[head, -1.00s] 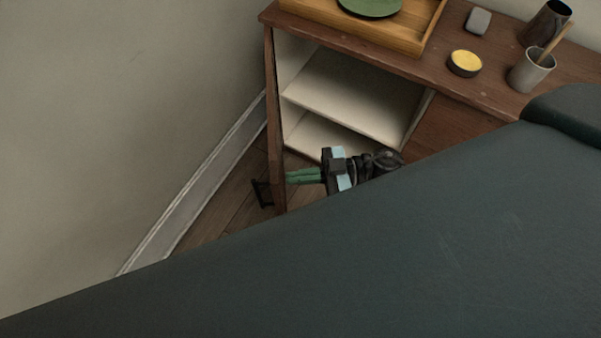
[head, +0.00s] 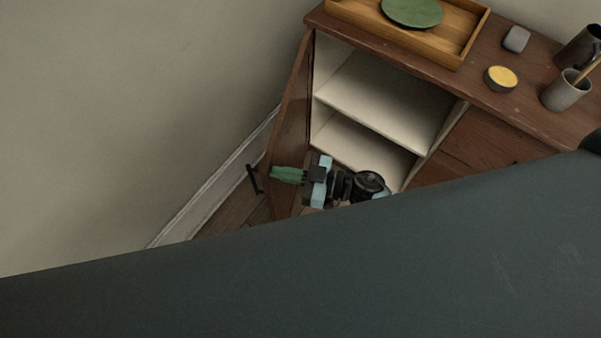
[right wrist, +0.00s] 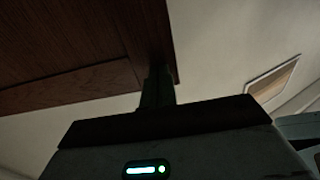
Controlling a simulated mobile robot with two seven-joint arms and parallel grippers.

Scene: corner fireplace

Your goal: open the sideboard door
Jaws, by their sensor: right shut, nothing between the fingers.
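The brown wooden sideboard (head: 480,100) stands in the corner, and its left compartment is open, showing pale shelves (head: 385,100). Its door (head: 289,125) is swung wide on the left side, seen nearly edge-on, with a black bar handle (head: 254,179) on its outer face towards the wall. My right gripper (head: 275,174), with green fingers, is shut and empty at the inner face of the door near its free edge. In the right wrist view the fingers (right wrist: 157,90) reach up to the dark wood door (right wrist: 80,45); exact contact is hard to tell. My left gripper is not in view.
On the sideboard top are a wooden tray (head: 462,50) with a green plate (head: 412,11), a grey block (head: 516,39), a yellow-topped tin (head: 501,79), a grey cup (head: 566,91) and a dark mug (head: 580,47). The wall and skirting (head: 215,190) are close to the door's left.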

